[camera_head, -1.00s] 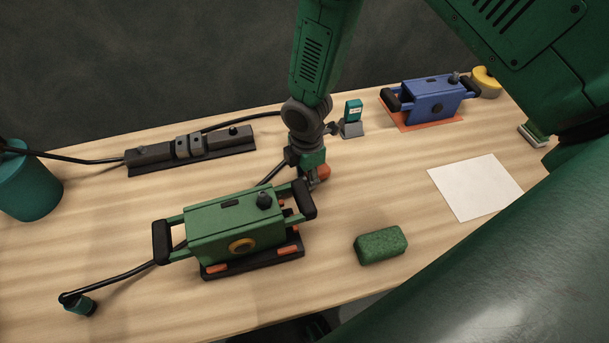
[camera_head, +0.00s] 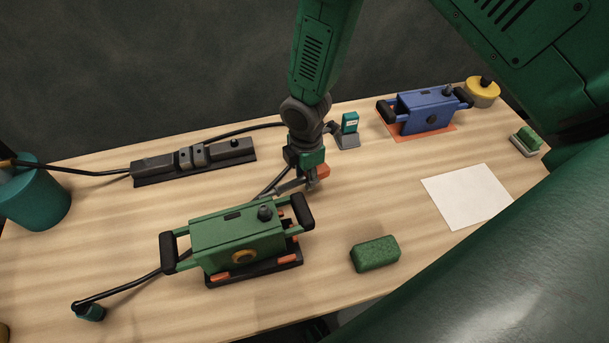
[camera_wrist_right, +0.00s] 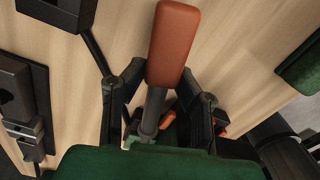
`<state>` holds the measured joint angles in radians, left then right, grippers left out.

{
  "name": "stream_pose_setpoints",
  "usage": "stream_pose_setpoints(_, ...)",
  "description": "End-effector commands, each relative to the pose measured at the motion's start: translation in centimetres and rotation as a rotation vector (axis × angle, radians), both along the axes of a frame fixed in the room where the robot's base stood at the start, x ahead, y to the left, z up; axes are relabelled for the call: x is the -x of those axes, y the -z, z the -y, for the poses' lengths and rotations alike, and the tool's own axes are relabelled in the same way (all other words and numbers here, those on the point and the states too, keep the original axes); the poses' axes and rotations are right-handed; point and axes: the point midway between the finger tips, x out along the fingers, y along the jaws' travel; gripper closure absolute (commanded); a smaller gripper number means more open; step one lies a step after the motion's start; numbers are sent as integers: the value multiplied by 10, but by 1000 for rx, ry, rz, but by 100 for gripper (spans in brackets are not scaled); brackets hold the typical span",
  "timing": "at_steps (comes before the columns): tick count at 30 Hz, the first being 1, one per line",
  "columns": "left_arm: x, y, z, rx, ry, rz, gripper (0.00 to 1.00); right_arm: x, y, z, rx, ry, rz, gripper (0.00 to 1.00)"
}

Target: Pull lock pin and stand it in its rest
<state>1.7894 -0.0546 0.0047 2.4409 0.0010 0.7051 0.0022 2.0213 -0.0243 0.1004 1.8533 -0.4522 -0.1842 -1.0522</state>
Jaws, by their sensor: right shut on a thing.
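My right gripper (camera_head: 313,180) is just behind the right handle of the green box. It is shut on the lock pin, which has an orange grip (camera_head: 323,169) and a grey shaft. In the right wrist view the orange grip (camera_wrist_right: 173,45) sticks up past the gripper's fingers (camera_wrist_right: 160,95), and the shaft runs down between them. The shaft's lower end is hard to make out. The green box (camera_head: 238,235) with black handles sits on a dark base with orange pads. I cannot tell which thing is the pin's rest. My left gripper is not in view.
A green sponge (camera_head: 375,253) and a white sheet (camera_head: 467,196) lie to the right. A blue box (camera_head: 427,110) on an orange mat and a teal piece in a grey stand (camera_head: 346,140) are behind. A black strip (camera_head: 193,160) and cables lie left.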

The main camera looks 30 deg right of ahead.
Motion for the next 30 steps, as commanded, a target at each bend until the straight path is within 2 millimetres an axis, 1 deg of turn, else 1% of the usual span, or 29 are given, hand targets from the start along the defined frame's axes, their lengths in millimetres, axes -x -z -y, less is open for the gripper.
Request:
stream_pose_setpoints(8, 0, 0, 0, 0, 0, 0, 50, 0, 0, 0, 0, 0, 0, 100)
stream_pose_setpoints(11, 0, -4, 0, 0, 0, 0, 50, 0, -4, 0, 0, 0, 0, 100)
stream_pose_setpoints(27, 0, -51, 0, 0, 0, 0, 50, 0, -57, 0, 0, 0, 0, 100)
stream_pose_setpoints(30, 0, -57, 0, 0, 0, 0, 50, 0, -64, 0, 0, 0, 0, 100)
